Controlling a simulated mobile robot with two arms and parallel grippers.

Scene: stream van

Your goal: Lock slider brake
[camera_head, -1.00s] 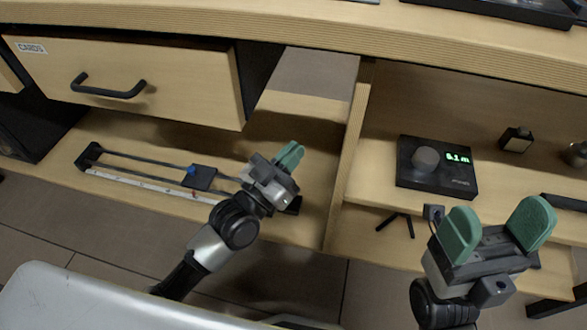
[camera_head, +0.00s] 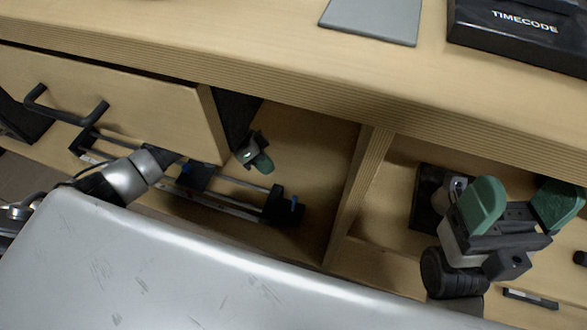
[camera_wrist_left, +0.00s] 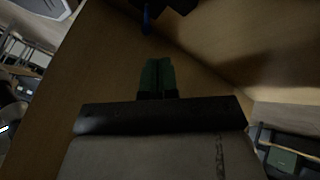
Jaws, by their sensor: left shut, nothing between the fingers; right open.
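The slider (camera_head: 235,183) is a pair of dark rails on the lower shelf, partly hidden by the drawer and my left arm. Its carriage (camera_head: 195,178) shows just below the drawer's edge. The blue lever also shows at the top of the left wrist view (camera_wrist_left: 147,20). My left gripper (camera_head: 264,166) is shut and empty, above the slider's right part and apart from the lever. My right gripper (camera_head: 521,206) is open and empty at the right.
The wooden drawer (camera_head: 120,105) overhangs the slider's left part. A wooden divider (camera_head: 357,185) stands right of the slider. A black device (camera_head: 428,200) sits in the right compartment, partly behind my right gripper. The desktop (camera_head: 250,50) lies above.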

